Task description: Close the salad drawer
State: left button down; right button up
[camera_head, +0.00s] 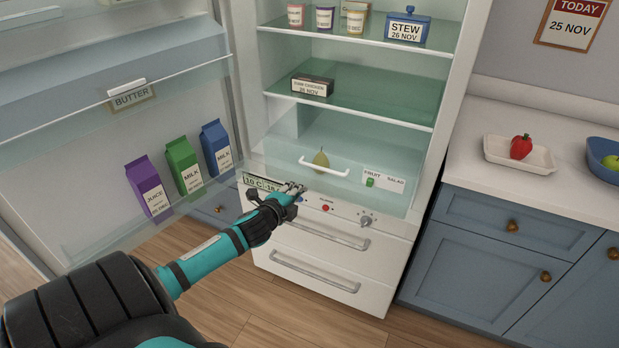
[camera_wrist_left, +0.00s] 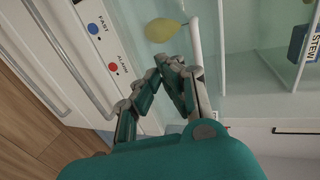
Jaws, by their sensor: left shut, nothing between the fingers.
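The salad drawer (camera_head: 285,157) is a clear bin at the bottom of the open fridge, with a white bar handle (camera_head: 323,166) and a "FRUIT SALAD" label (camera_head: 384,179). A yellow-green pear (camera_head: 321,159) shows through it. How far out the drawer stands, I cannot tell. My left gripper (camera_head: 296,188) is shut and empty, just below and left of the handle, in front of the control strip. In the left wrist view the closed fingers (camera_wrist_left: 170,66) lie near the handle (camera_wrist_left: 195,45) and pear (camera_wrist_left: 165,29); contact is unclear. My right gripper is not in view.
The fridge door (camera_head: 60,150) stands open at left with several cartons and a butter flap. Below the controls are white freezer drawers (camera_head: 315,270). Shelves above hold a stew pot (camera_head: 407,26) and a black-topped box (camera_head: 312,85). A counter (camera_head: 560,190) stands right.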

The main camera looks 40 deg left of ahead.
aim_at(314, 174)
pick_arm(q)
jog(key=x, duration=0.5)
jog(key=r+x, duration=0.1)
jog(key=x, duration=0.2)
jog(key=shift+w+a, duration=0.1)
jog(key=shift+w, duration=0.25)
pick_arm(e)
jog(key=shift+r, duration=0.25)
